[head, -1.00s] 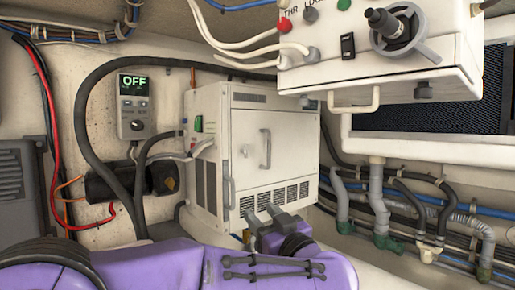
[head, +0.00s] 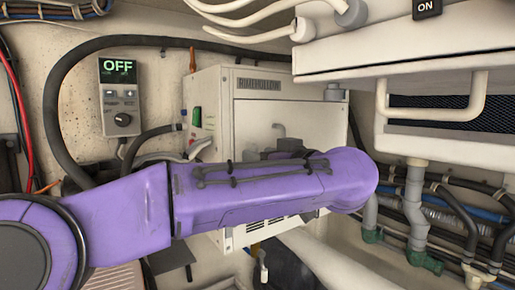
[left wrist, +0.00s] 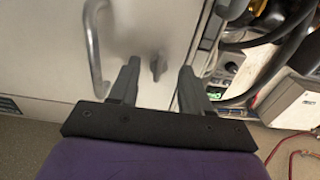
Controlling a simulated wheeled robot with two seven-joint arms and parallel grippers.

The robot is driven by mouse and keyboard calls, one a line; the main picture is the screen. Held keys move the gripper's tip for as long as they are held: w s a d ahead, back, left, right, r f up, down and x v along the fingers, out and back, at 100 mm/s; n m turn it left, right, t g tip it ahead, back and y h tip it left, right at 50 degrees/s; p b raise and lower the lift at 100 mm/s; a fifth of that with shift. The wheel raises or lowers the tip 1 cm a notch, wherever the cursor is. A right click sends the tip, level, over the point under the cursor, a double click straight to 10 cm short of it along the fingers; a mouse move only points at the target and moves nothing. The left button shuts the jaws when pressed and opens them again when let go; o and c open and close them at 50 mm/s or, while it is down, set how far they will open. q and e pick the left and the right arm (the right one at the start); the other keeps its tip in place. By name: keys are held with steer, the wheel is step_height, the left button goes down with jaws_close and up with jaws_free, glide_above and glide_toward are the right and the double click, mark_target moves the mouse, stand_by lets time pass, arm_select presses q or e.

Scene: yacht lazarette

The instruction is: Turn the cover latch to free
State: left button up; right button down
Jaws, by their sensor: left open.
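The white box (head: 262,110) has a door with a bar handle, whose top (head: 279,127) shows above my purple left arm in the head view. In the left wrist view, the pale door (left wrist: 130,25) fills the left and middle. The bar handle (left wrist: 94,45) is at left. The small grey cover latch (left wrist: 157,66) sits on the door to its right. My left gripper (left wrist: 160,74) is open, its fingers on either side of the latch with visible gaps. How deep the latch sits between them is unclear. In the head view my arm hides the latch.
A meter reading OFF (head: 121,97) hangs on the left wall, with a thick black hose (head: 55,105) around it. A white overhead box with a handle (head: 432,104) juts out at upper right. Pipes and hoses (head: 415,205) run along the lower right.

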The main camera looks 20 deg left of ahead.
arm_select(q)
steer(key=shift+x, duration=0.9)
steer(key=shift+w, duration=0.1)
jaws_close()
